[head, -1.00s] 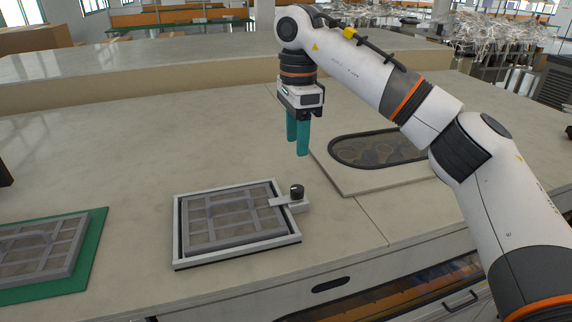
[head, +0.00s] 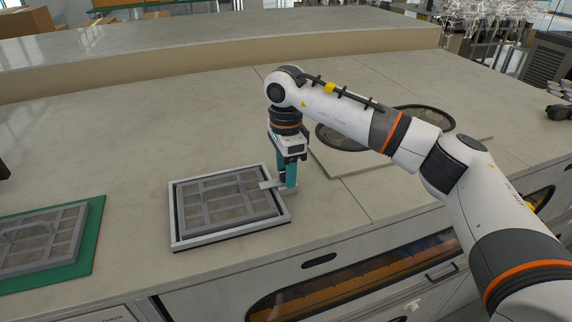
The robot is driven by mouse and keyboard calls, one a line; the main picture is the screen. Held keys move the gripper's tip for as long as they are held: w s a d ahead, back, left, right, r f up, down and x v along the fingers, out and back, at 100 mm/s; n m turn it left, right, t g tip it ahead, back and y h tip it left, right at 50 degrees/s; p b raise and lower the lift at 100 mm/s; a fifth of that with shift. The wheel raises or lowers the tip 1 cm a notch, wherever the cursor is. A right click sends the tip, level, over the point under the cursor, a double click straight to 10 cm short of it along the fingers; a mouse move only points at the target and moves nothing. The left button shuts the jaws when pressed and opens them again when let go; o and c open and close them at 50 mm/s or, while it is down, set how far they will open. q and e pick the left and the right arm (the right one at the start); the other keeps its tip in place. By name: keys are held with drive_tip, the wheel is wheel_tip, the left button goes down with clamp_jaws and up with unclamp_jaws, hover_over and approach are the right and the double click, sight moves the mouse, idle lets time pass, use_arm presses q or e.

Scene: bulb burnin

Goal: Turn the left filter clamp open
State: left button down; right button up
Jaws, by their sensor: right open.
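A grey filter (head: 228,203) with a gridded frame lies in a light metal tray frame (head: 175,246) on the bench. The clamp's flat bar (head: 268,184) reaches over the filter's right edge from a small block at the tray's right side. My right gripper (head: 288,178) points down at this clamp, its teal fingers open around or right beside the dark knob. The fingers hide the knob, so I cannot tell whether they touch it. My left gripper is not in view.
A second grey filter (head: 40,238) lies on a green mat (head: 85,255) at the left. The bench between mat and tray is clear.

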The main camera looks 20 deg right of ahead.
drive_tip(key=shift+w, duration=0.1)
drive_tip(key=shift+c, duration=0.7)
drive_tip(key=c, duration=0.8)
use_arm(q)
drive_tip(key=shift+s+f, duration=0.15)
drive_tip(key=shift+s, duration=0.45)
use_arm(e)
drive_tip(key=shift+c, duration=0.2)
